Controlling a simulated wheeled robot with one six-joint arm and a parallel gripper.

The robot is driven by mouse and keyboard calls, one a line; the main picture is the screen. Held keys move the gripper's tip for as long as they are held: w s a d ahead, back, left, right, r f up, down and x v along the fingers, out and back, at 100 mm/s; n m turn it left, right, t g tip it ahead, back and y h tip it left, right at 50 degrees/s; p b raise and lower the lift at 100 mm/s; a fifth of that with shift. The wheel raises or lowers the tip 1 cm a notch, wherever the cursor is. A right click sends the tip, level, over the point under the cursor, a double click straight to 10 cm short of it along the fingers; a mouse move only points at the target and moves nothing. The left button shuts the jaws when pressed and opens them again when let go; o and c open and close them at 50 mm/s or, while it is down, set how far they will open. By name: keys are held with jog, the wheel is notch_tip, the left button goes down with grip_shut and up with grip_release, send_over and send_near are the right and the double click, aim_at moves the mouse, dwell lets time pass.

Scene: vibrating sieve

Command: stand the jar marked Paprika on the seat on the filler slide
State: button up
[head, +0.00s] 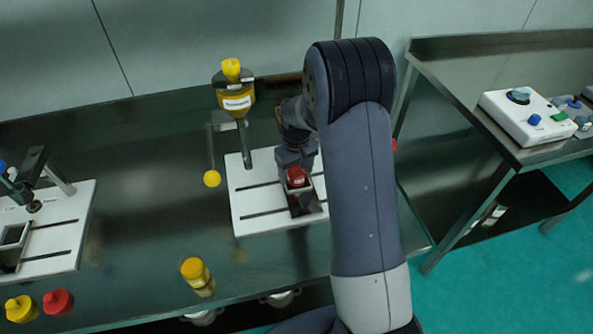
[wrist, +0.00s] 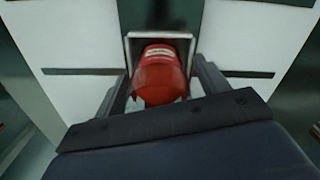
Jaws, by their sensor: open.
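A red-topped jar (wrist: 160,72) with a small white label, too blurred to read, stands in a square pale-rimmed seat (wrist: 129,47) in the wrist view. In the head view the red top (head: 296,177) shows just below my gripper (head: 296,166), over the white slide plate (head: 250,210). In the wrist view my gripper (wrist: 158,92) is open, with one finger on each side of the jar. I cannot tell whether the fingers touch it. The jar's lower part is hidden.
A filler with a yellow hopper (head: 236,97) stands behind the plate. A yellow-lidded jar (head: 197,276) stands near the front edge. A yellow lid (head: 20,308) and a red lid (head: 58,302) are at front left, near another white plate (head: 60,235). A side table (head: 480,120) holds a white device.

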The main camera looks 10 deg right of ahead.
notch_tip(320, 180, up, 12)
dwell(0.4)
